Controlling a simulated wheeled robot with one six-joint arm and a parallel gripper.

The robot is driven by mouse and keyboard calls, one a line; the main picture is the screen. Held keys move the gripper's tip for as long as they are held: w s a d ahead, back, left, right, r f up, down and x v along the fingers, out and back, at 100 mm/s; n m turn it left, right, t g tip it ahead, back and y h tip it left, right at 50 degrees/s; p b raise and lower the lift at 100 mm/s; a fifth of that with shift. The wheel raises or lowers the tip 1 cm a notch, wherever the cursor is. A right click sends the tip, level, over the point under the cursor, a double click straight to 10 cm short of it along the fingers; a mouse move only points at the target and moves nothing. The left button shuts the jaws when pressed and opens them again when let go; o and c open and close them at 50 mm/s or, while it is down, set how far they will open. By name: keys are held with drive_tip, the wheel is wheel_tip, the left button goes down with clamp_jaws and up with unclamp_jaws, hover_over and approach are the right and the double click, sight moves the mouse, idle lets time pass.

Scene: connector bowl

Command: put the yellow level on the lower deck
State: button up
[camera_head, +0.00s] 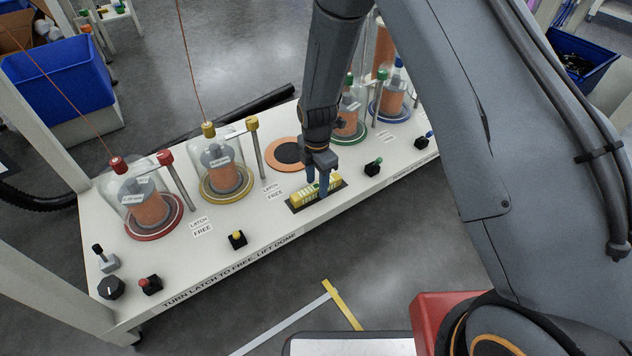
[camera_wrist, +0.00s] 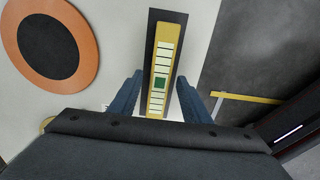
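The yellow level (camera_head: 306,193) lies on a dark rectangular pad on the white bench, near its front edge. In the wrist view the level (camera_wrist: 167,50) is a long yellow bar with pale marks and a green square, lying on the dark pad (camera_wrist: 151,40). My gripper (camera_head: 323,190) points down at the level. In the wrist view my gripper (camera_wrist: 162,92) is open, with one blue finger on each side of the level and a gap to it on both sides. I cannot tell which surface is the lower deck.
Clear domes over copper coils stand along the bench, on a red (camera_head: 154,218), a yellow (camera_head: 226,186) and other rings. A bare orange ring (camera_head: 272,165) with a dark centre lies behind the level. Latch posts and small knobs stand nearby. Blue bins (camera_head: 60,82) are at the back.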

wheel_tip(320, 180, up, 12)
drive_tip(key=p, duration=0.5)
wheel_tip(320, 180, up, 12)
drive_tip(key=m, duration=0.5)
hover_over(317, 185)
drive_tip(key=s+a, duration=0.3)
drive_tip(key=s, duration=0.4)
drive_tip(key=s+d+r+m+y, duration=0.1)
drive_tip(key=s+r+m, duration=0.6)
drive_tip(key=s, duration=0.6)
drive_tip(key=s+d+r+m+y, duration=0.1)
drive_tip(key=s+r+m, duration=0.5)
drive_tip(key=s+r, duration=0.3)
drive_tip(key=s, duration=0.4)
drive_tip(key=shift+r+m, duration=0.2)
drive_tip(key=shift+m, duration=0.2)
